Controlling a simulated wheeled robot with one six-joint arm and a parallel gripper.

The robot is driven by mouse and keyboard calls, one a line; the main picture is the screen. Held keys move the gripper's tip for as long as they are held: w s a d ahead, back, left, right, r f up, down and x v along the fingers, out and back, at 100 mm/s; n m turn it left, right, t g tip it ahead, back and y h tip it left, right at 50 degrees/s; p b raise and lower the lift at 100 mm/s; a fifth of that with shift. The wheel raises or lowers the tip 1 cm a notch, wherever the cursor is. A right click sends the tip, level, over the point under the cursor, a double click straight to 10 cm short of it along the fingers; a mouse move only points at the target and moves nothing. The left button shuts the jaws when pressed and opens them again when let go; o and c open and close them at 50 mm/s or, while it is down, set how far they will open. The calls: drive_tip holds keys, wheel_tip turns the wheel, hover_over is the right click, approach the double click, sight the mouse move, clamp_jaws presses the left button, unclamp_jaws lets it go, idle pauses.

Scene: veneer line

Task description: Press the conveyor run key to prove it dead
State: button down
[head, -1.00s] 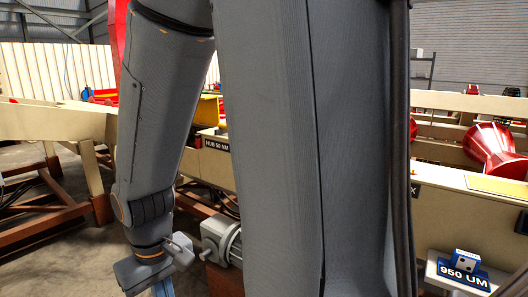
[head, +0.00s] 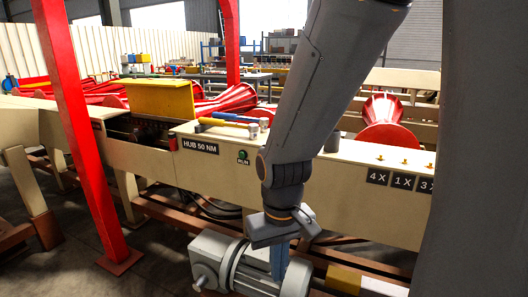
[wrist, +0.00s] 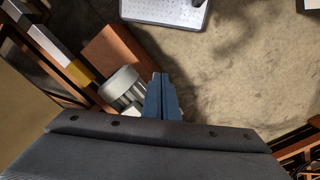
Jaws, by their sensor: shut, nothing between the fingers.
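The key does not show in the wrist view.
A grey motor (head: 212,262) stands low, behind or beside my fingertips. A red post (head: 80,130) rises at the left. Tools with yellow and blue handles (head: 232,120) lie on the frame top. A red roller (head: 385,125) is behind. Concrete floor shows in the wrist view (wrist: 240,80).

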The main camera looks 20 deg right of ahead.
sight(242, 155)
idle(0.3)
drive_tip(key=w+a+r+n+t+p, duration=0.1)
drive_tip(key=w+n+t, duration=0.4)
drive_tip(key=w, duration=1.4)
drive_tip(key=w+a+r+n+t+p, duration=0.1)
drive_tip(key=w+r+n+t+p, duration=0.3)
drive_tip(key=w+t, duration=0.8)
drive_tip(key=shift+w+a+r+n+p, duration=0.2)
drive_tip(key=shift+w+a+n+p, duration=0.25)
drive_tip(key=shift+w, duration=3.05)
drive_tip(key=shift+d, duration=0.1)
drive_tip(key=shift+w+d+b, duration=1.05)
drive_tip(key=shift+w+d, duration=2.05)
drive_tip(key=shift+w+d, duration=0.25)
drive_tip(key=shift+w, duration=0.05)
